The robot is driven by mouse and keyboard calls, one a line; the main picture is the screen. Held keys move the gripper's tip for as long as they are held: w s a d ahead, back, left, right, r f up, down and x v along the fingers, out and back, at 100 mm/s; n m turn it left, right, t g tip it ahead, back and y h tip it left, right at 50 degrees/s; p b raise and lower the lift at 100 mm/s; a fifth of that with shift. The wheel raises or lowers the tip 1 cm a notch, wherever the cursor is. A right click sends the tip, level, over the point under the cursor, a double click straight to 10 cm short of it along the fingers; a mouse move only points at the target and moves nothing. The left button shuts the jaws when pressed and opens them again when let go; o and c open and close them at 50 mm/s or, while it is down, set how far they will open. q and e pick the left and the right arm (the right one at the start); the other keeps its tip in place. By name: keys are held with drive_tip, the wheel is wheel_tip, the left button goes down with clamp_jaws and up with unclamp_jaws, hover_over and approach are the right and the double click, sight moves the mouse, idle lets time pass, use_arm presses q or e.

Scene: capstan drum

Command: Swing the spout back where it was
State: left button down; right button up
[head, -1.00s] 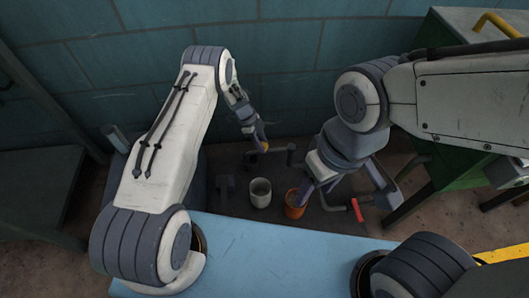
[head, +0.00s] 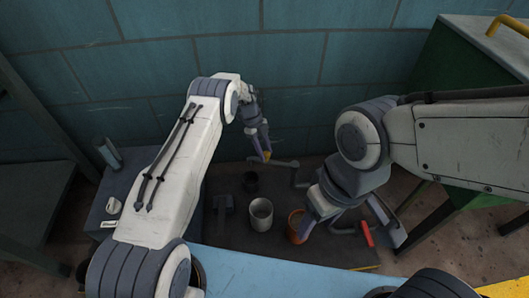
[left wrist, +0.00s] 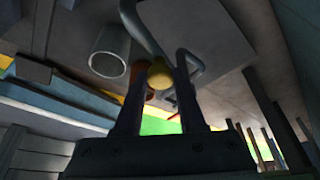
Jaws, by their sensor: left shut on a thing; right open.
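The spout (head: 284,163) is a grey pipe that runs left from an upright elbow (head: 303,177) near the wall. A yellow knob (head: 267,156) sits near its left end. My left gripper (head: 266,150) is shut on the knob. In the left wrist view the yellow knob (left wrist: 160,76) lies between the two fingers, with grey pipe behind it. A grey cup (head: 261,215) and an orange cup (head: 296,229) stand in front of the spout. My right gripper (head: 350,234) is open beside the orange cup, and its wrist hides part of the bench.
A dark round opening or cup (head: 250,182) lies below the spout's left end. A red handle (head: 367,234) on a grey crank is close to the right gripper. The teal wall (head: 290,60) is behind.

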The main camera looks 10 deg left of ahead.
use_arm(q)
drive_tip(key=shift+d, duration=0.2)
drive_tip(key=c, duration=0.5)
unclamp_jaws()
drive_tip(key=shift+a+r, duration=0.1)
drive_tip(key=p+v, duration=0.3)
drive_tip(key=v, duration=0.7)
drive_tip(key=shift+w+r+p, duration=0.1)
drive_tip(key=shift+p, duration=0.25)
